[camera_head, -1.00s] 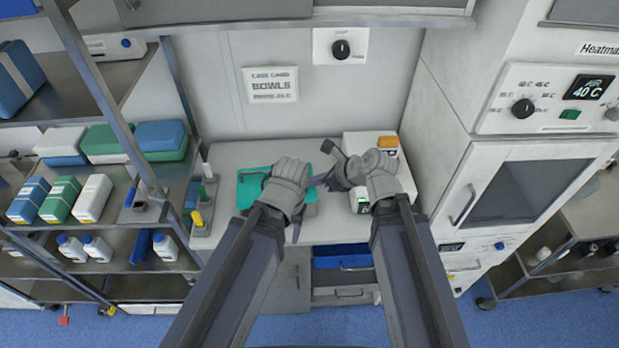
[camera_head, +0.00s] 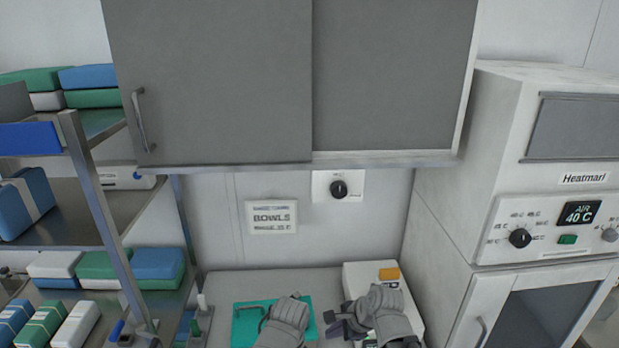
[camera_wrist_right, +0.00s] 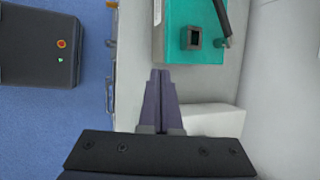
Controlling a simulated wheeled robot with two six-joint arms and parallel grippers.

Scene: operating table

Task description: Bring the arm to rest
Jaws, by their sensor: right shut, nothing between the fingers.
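My right gripper (camera_head: 335,325) is at the bottom of the head view, left of its wrist and in front of the white box with an orange part. In the right wrist view its two dark fingers (camera_wrist_right: 160,95) are together with nothing between them. My left arm's wrist (camera_head: 285,318) shows at the bottom of the head view, over the teal tray; its fingers are hidden or out of frame. Both forearms are mostly cut off.
A teal tray (camera_head: 244,328) lies on the grey counter, with a white box (camera_head: 355,278) to its right. A grey wall cupboard (camera_head: 215,80) hangs above. A shelf rack (camera_head: 90,200) stands left, a warming cabinet (camera_head: 470,180) right.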

